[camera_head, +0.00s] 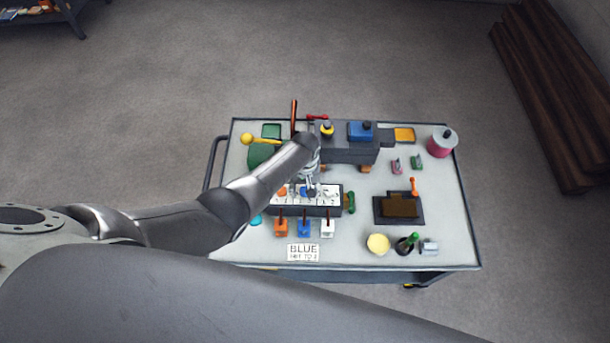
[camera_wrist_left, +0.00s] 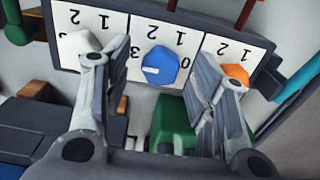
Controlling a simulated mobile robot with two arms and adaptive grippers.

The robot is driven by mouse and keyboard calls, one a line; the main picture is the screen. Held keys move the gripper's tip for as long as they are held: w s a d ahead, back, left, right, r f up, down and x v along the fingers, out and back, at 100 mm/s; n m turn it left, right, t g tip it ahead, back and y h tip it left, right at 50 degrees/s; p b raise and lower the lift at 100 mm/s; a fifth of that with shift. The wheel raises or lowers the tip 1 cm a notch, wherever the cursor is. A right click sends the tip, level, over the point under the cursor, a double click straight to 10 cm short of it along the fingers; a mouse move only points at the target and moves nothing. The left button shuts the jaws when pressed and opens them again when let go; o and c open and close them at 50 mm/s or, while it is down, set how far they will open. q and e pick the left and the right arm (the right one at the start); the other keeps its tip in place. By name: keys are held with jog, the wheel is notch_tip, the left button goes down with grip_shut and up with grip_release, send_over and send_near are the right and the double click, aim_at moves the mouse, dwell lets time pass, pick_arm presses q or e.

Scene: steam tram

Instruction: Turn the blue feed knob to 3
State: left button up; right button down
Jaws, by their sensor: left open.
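The blue feed knob (camera_wrist_left: 160,65) sits on the middle white dial card, between the white knob (camera_wrist_left: 80,45) and the orange knob (camera_wrist_left: 237,75). Its pale pointer mark aims roughly left in the left wrist view. The printed digits appear upside down, and which one the mark meets is hard to tell. My left gripper (camera_wrist_left: 158,62) is open, one finger on each side of the blue knob, without clear contact. In the head view my left gripper (camera_head: 309,181) hangs over the dial panel (camera_head: 270,209) and partly hides it. My right gripper is not in view.
A sign (camera_head: 303,252) reading BLUE lies in front of orange (camera_head: 281,228), blue (camera_head: 304,229) and white (camera_head: 327,229) handles. A dark engine block (camera_head: 345,147) stands behind the panel. A green part (camera_wrist_left: 175,125) lies below the knob in the wrist view.

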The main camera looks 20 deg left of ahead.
pick_arm(q)
notch_tip(320, 180, up, 11)
jog(key=shift+r, duration=0.2)
dwell(0.5)
dwell(0.5)
